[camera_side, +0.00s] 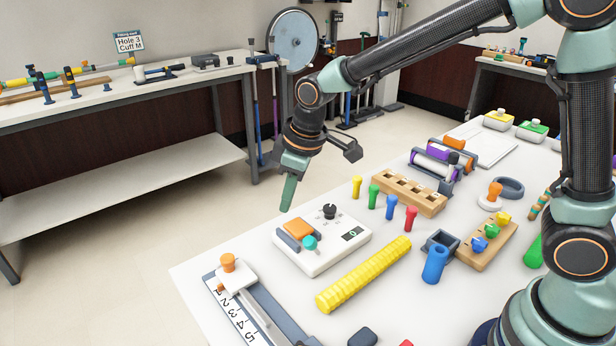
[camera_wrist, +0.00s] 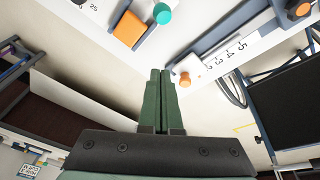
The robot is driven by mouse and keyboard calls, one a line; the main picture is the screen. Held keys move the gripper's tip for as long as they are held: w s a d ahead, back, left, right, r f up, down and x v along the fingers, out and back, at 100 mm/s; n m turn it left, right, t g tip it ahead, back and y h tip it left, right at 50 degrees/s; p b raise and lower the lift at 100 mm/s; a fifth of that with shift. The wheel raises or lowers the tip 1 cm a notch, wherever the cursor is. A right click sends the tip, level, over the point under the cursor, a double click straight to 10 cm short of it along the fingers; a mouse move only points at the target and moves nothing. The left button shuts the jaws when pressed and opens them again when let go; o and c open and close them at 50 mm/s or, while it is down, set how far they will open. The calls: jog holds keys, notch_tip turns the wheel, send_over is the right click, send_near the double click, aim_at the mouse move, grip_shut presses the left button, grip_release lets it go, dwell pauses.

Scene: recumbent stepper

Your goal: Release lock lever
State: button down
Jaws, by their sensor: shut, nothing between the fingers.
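The numbered slide rail (camera_side: 240,312) lies at the table's near left corner. A white carriage (camera_side: 237,277) sits at its far end, with an upright orange knob (camera_side: 228,262) on top and a smaller orange piece low on its side. No part is marked as the lock lever. In the wrist view an orange knob (camera_wrist: 185,79) by the scale (camera_wrist: 228,56) is just right of my fingertips. My gripper (camera_side: 284,208) is shut and empty, pointing down beyond the table's far left edge. It also shows in the wrist view (camera_wrist: 160,72), touching nothing visible.
A white console (camera_side: 322,250) with an orange pad, teal knob and black dial stands close to my gripper. A yellow ribbed roll (camera_side: 364,274) lies beside it. Several coloured pegs and a wooden block (camera_side: 408,193) stand farther right. Open floor lies left of the table.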

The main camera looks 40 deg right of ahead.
aim_at(313, 248)
jog(key=shift+f, duration=0.15)
jog(key=x, duration=0.9)
jog(key=shift+d+f, duration=0.3)
jog(key=shift+f, duration=0.1)
jog(key=shift+s+d+r, duration=0.1)
jog(key=shift+s+d, duration=0.4)
jog(key=shift+s, duration=0.25)
jog(key=shift+s+d+r, duration=0.15)
jog(key=shift+s+d, duration=0.4)
jog(key=shift+s, duration=0.15)
